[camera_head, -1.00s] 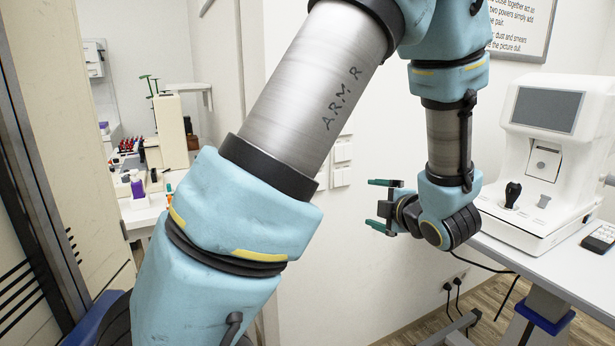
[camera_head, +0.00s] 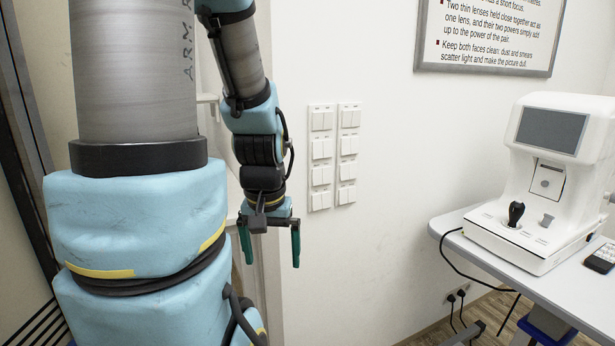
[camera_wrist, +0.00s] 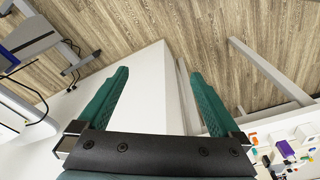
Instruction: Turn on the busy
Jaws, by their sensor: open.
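Two upright columns of white wall switches, a left one (camera_head: 321,158) and a right one (camera_head: 348,154), are on the white wall in the middle of the head view. Each has several rocker switches. I can read no label on them, so I cannot tell which is the busy one. My gripper (camera_head: 270,258) hangs pointing down, left of and lower than the switches, its two green fingers apart and nothing between them. In the wrist view my gripper (camera_wrist: 159,75) is also open and empty, facing a white wall end and the wooden floor. The switches do not show there.
A white desk (camera_head: 455,236) at the right carries a white eye-test machine (camera_head: 541,185) with a black joystick. A framed text board (camera_head: 490,35) hangs on the wall above. Cables run to a low wall socket. The wall between switches and desk is clear.

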